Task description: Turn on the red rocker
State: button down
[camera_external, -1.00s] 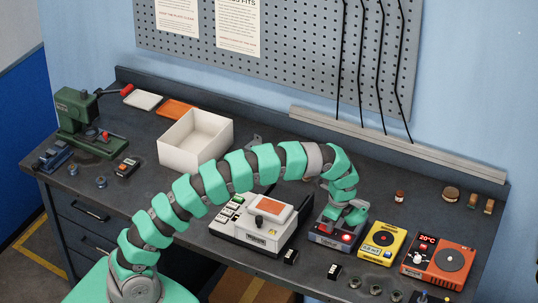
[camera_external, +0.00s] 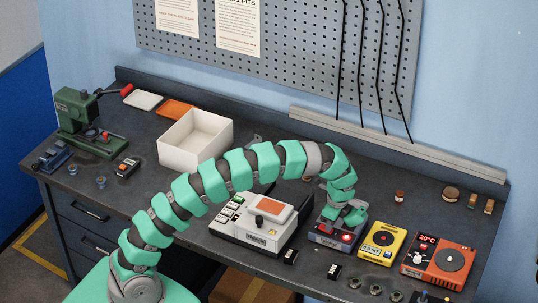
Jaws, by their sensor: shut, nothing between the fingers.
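My gripper (camera_external: 345,218) is shut and empty. It points down at the top of a small grey-blue device (camera_external: 334,240) on the right half of the bench.
A white device with an orange-red top plate (camera_external: 273,208) stands close on the left. A yellow device (camera_external: 381,243) and an orange device with a display (camera_external: 436,261) stand on the right. Small black blocks (camera_external: 291,256) lie in front. A white open box (camera_external: 195,140) stands further left.

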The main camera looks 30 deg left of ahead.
notch_tip(320, 180, up, 14)
jog(key=d+p, duration=0.1)
jog(key=d, duration=0.1)
dwell(0.4)
